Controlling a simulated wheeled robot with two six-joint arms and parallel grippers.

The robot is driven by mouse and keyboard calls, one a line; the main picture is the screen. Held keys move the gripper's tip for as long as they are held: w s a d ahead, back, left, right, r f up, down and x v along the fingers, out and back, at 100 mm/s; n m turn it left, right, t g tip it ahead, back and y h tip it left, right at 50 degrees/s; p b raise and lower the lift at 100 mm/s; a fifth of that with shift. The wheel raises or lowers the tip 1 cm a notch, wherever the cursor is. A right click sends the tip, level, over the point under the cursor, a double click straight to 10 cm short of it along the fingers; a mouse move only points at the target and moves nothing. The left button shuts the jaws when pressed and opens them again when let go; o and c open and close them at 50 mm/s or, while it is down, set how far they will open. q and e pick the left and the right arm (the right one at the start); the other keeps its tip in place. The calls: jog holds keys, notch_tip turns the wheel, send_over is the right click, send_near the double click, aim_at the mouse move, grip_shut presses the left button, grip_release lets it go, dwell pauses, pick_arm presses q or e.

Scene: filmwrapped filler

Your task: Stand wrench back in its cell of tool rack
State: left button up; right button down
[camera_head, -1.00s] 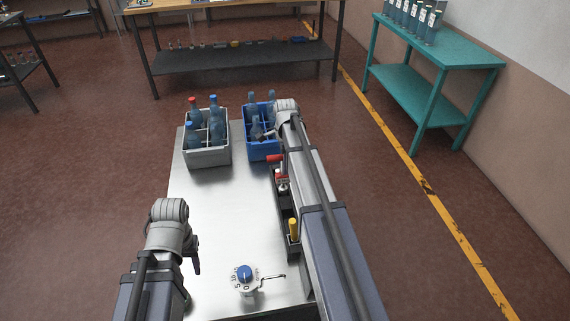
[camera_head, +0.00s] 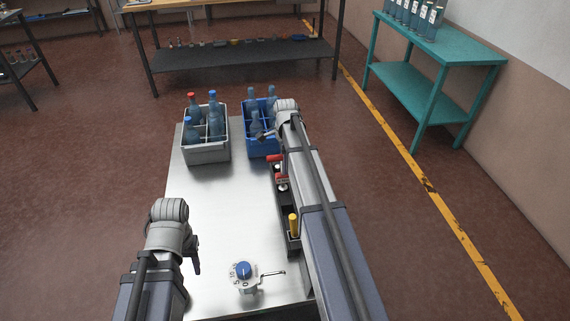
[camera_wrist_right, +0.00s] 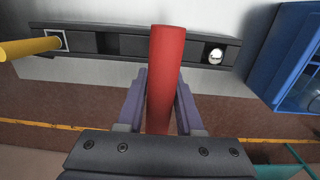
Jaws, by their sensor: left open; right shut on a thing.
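A red handle (camera_wrist_right: 165,75), which I take for the wrench's, stands out from between the fingers of my right gripper (camera_wrist_right: 160,85) in the right wrist view. The gripper is shut on it. The tool's lower end is hidden, so I cannot tell whether it is inside a cell. The dark tool rack (camera_wrist_right: 100,42) lies behind the handle, and in the head view the rack (camera_head: 284,205) is partly covered by my right arm. My left gripper (camera_head: 195,262) is open and empty above the table's left side.
A yellow-handled tool (camera_wrist_right: 28,47) and a silver round top (camera_wrist_right: 215,56) are at the rack. A grey crate (camera_head: 206,153) and a blue crate (camera_head: 262,149) hold bottles at the table's far end. A blue-topped device (camera_head: 243,271) with a lever is near the front. The table's middle is clear.

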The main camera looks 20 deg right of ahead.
jog(key=shift+f+b, duration=0.9)
jog(key=shift+f, duration=0.05)
jog(key=shift+c, duration=2.4)
grip_release()
jog(key=shift+r, duration=0.1)
notch_tip(320, 180, up, 8)
jog(key=p, duration=0.8)
